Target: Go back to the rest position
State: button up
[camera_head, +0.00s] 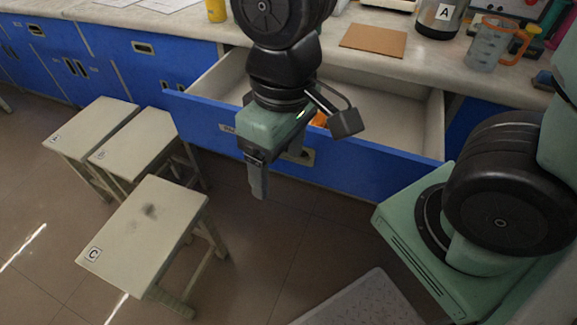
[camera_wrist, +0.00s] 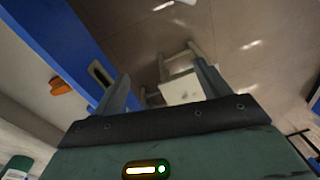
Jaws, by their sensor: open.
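My gripper (camera_head: 258,185) hangs in front of the open blue drawer (camera_head: 215,118) in the head view, pointing downward. In the wrist view my gripper (camera_wrist: 160,92) has its two fingers spread apart with nothing between them. The drawer's blue front (camera_wrist: 72,45) is at the left there, with its dark handle slot close to the left finger. An orange object (camera_head: 320,119) lies inside the drawer, partly hidden by my arm; it also shows in the wrist view (camera_wrist: 61,86).
Three pale stools stand on the floor at the left, the nearest (camera_head: 150,225) marked C. The counter holds a brown board (camera_head: 374,40), a clear jug (camera_head: 487,45) with an orange handle, a canister (camera_head: 441,15) marked A and a yellow container (camera_head: 216,10). Floor below my gripper is clear.

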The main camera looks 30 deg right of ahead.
jog(key=s+n, duration=0.2)
jog(key=s, duration=0.1)
jog(key=shift+a+r, duration=0.1)
jog(key=shift+a, duration=0.05)
notch_tip(320, 180, up, 16)
jog(key=p, duration=1.6)
jog(key=shift+r, duration=0.25)
jog(key=shift+o, duration=0.6)
